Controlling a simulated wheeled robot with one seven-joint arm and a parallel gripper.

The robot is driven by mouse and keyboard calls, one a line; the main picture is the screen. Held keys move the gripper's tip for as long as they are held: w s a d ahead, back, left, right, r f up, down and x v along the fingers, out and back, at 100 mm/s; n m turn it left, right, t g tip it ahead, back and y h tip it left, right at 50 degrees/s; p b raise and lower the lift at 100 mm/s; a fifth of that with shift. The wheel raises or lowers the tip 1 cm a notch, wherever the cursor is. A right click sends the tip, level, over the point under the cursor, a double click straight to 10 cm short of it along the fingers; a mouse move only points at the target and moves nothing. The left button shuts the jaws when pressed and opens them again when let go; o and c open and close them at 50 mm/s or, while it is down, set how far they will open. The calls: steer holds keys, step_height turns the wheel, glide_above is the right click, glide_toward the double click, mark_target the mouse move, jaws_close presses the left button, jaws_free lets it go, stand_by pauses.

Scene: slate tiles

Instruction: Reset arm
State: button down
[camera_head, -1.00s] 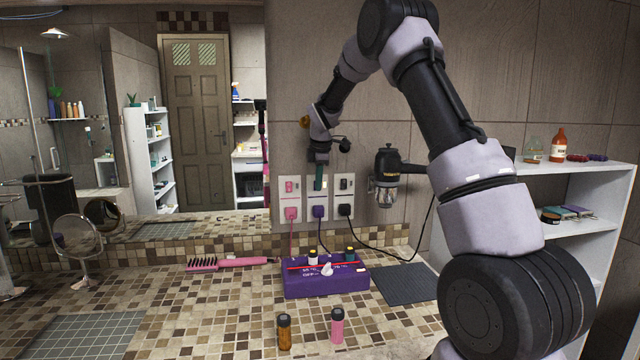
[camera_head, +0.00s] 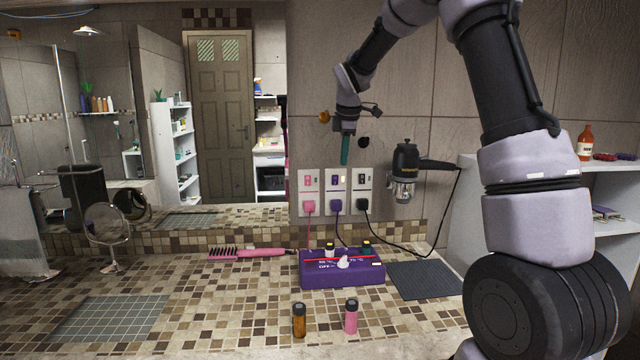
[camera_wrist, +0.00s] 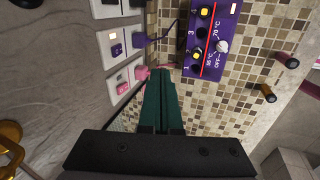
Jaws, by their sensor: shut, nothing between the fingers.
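My gripper (camera_head: 345,150) is in front of the tiled wall, just above the row of outlet plates. Its green fingers are shut together with nothing between them. In the wrist view the shut fingers (camera_wrist: 163,100) point along the wall toward the counter. The arm reaches in from the right side of the head view, bent high over the counter.
Pink, purple and black plugs sit in outlets (camera_head: 336,190). A purple box (camera_head: 340,280) with a white knob holds two small bottles. An amber bottle (camera_head: 299,320), pink bottle (camera_head: 351,316), pink brush (camera_head: 248,253), dark mat (camera_head: 425,281) and hair dryer (camera_head: 404,170) are nearby.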

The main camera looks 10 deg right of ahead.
steer(key=s+d+r+m+t, duration=0.1)
steer(key=s+d+r+m, duration=0.2)
steer(key=s+r+m, duration=0.55)
steer(key=s+d+m+t+y, duration=0.2)
steer(key=s+m, duration=1.1)
steer(key=s, duration=1.4)
steer(key=shift+s+d+f+t, duration=0.3)
steer(key=shift+s+d, duration=0.1)
steer(key=shift+d, duration=0.55)
